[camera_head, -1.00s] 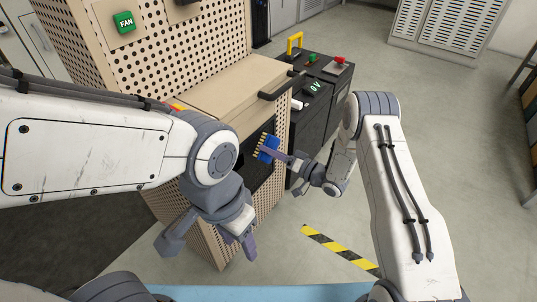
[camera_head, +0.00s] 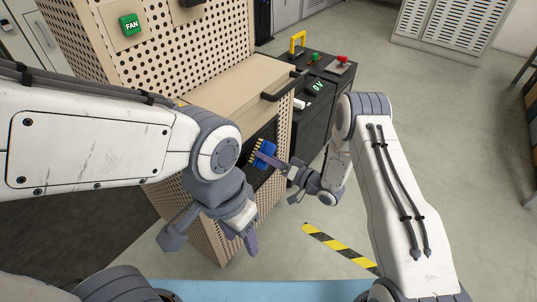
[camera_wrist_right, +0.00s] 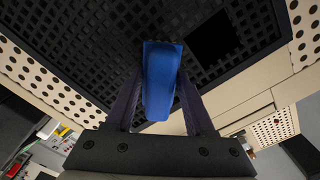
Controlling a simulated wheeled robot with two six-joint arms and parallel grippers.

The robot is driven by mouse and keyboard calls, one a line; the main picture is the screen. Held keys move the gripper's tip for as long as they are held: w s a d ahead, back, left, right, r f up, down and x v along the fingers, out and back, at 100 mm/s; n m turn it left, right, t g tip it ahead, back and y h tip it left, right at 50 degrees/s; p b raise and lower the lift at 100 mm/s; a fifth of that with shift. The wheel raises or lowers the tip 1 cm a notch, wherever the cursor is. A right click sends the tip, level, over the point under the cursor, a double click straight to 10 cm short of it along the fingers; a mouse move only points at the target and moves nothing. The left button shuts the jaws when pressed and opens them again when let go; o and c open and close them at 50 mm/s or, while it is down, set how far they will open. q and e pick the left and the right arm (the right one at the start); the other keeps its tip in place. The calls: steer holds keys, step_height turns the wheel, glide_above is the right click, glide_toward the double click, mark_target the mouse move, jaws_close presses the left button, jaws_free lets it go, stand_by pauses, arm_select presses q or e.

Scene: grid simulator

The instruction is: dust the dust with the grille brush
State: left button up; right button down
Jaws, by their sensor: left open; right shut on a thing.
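A solid black square (camera_wrist_right: 211,41) shows on the grille. I cannot make out dust. My left gripper (camera_head: 211,243) is open and empty, low before the cabinet.
The beige cabinet (camera_head: 225,90) has a green FAN button (camera_head: 130,24) and a dark handle (camera_head: 284,87). A black unit (camera_head: 320,95) with a yellow handle (camera_head: 297,43) stands beside it. Black-yellow tape (camera_head: 338,247) marks the floor. The floor at right is clear.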

steer(key=s+a+p, duration=0.2)
steer(key=s+a, duration=0.2)
steer(key=s, duration=0.2)
steer(key=shift+a, duration=0.25)
stand_by(1.1)
steer(key=shift+p+v, duration=0.8)
steer(key=shift+v, duration=1.75)
steer(key=shift+v, duration=1.5)
steer(key=shift+p, duration=0.3)
